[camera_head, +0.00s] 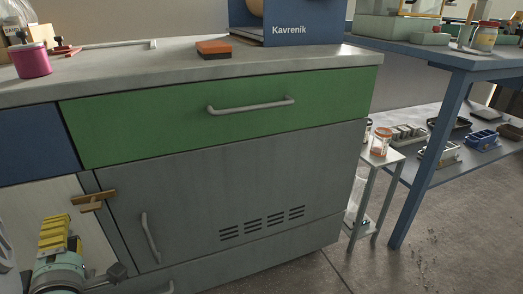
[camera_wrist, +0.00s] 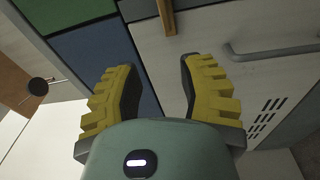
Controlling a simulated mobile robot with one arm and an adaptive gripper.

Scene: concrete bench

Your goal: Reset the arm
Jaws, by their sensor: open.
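My gripper (camera_head: 62,238) is at the lower left of the head view, in front of the cabinet, with yellow ridged fingers on a pale green body. In the wrist view the two fingers (camera_wrist: 155,90) stand well apart with nothing between them. They face the cabinet front, where the blue panel (camera_wrist: 90,55) and a grey door (camera_wrist: 225,50) show beyond the gap. The gripper looks clear of the cabinet, though the exact distance cannot be told.
The cabinet has a green drawer (camera_head: 225,118) with a bar handle and a wooden latch (camera_head: 92,200). On its top are a pink cup (camera_head: 31,60) and an orange-topped block (camera_head: 214,49). A small white stand (camera_head: 386,158) and a blue table (camera_head: 437,57) are at right. Floor between is clear.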

